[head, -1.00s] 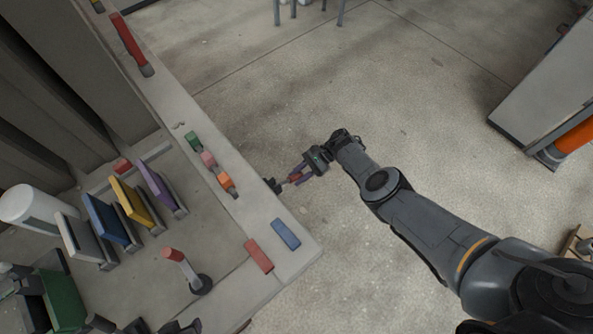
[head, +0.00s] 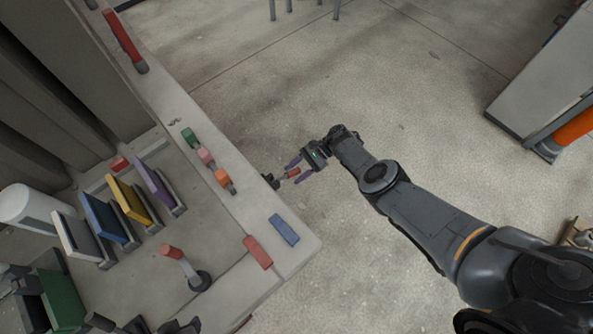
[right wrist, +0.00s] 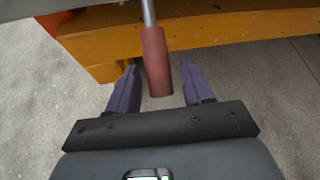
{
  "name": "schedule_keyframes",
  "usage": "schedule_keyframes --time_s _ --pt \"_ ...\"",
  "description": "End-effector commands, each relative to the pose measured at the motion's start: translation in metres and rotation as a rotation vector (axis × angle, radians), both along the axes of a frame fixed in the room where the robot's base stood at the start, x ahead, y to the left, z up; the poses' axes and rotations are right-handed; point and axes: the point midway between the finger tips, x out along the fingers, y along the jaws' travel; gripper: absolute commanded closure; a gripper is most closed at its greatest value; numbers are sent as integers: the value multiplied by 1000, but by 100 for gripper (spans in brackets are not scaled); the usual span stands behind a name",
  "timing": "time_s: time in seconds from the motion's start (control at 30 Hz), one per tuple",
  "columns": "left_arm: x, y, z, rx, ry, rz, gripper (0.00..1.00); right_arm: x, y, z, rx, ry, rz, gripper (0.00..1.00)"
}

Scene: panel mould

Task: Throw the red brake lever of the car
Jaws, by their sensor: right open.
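The lever (head: 291,173) has a red grip on a grey rod and juts out from a dark mount (head: 270,181) on the side of the grey panel mould. In the right wrist view the red grip (right wrist: 155,62) hangs on its rod between my right gripper's two purple fingers, with a gap on each side. My right gripper (head: 294,172) is open around the grip, and nothing is clamped. Its fingertips also show in the right wrist view (right wrist: 160,72). I cannot make out my left gripper.
The mould's top edge (head: 250,210) carries green, pink and orange blocks, a red bar (head: 257,252) and a blue bar (head: 284,230). Another red-topped lever (head: 172,253) stands inside. A yellow-orange beam (right wrist: 225,32) lies behind the grip.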

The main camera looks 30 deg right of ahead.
Motion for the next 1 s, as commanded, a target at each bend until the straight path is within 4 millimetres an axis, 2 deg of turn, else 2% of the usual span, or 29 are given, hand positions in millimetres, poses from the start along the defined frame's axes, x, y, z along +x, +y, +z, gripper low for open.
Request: schedule_keyframes --time_s 0.23,0.7,1.0 --pt "0 -2 4 -9 0 5 60 0 -17 10 -2 -1 -1 49" --pt "0 -2 8 -9 0 5 60 -4 -83 43 -1 0 -2 49" --pt "0 0 8 0 0 -1 60 -5 -95 50 0 0 0 49"
